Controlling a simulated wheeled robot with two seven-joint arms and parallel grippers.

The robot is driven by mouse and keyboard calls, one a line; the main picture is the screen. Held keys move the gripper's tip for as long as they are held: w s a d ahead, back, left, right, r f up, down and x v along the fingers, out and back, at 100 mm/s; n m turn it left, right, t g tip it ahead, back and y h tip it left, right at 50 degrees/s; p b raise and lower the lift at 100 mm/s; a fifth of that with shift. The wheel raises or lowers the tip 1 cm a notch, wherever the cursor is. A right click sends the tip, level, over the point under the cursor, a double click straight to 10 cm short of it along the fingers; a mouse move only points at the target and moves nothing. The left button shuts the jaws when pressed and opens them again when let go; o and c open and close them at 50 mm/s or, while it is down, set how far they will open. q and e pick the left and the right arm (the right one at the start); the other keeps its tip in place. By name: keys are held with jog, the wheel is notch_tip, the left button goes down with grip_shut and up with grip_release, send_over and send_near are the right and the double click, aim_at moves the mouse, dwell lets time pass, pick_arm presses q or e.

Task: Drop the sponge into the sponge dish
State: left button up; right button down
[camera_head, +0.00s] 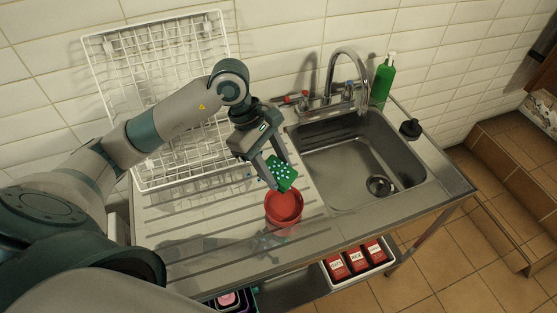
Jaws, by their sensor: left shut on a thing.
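The sponge (283,173) is green with pale spots. My left gripper (277,171) is shut on it and holds it tilted, just above and behind the red round dish (284,208). The dish looks like the sponge dish and stands on the ribbed drainboard, left of the sink basin. From this angle I cannot tell whether the sponge touches the rim. The inside of the dish that shows looks empty. My right gripper is not in view.
A white wire rack (160,85) leans at the back left. The sink basin (350,165) with its tap (345,70) lies to the right. A green bottle (383,80) and a black stopper (410,128) stand by it. A white tray (385,266) of red boxes sits below.

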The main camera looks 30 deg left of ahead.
pick_arm(q)
notch_tip(320, 180, down, 6)
jog(key=b, duration=0.1)
jog(key=shift+b, duration=0.35)
dwell(0.4)
jog(key=o, duration=1.2)
jog(key=shift+a+r, duration=0.1)
jog(key=shift+r, duration=0.05)
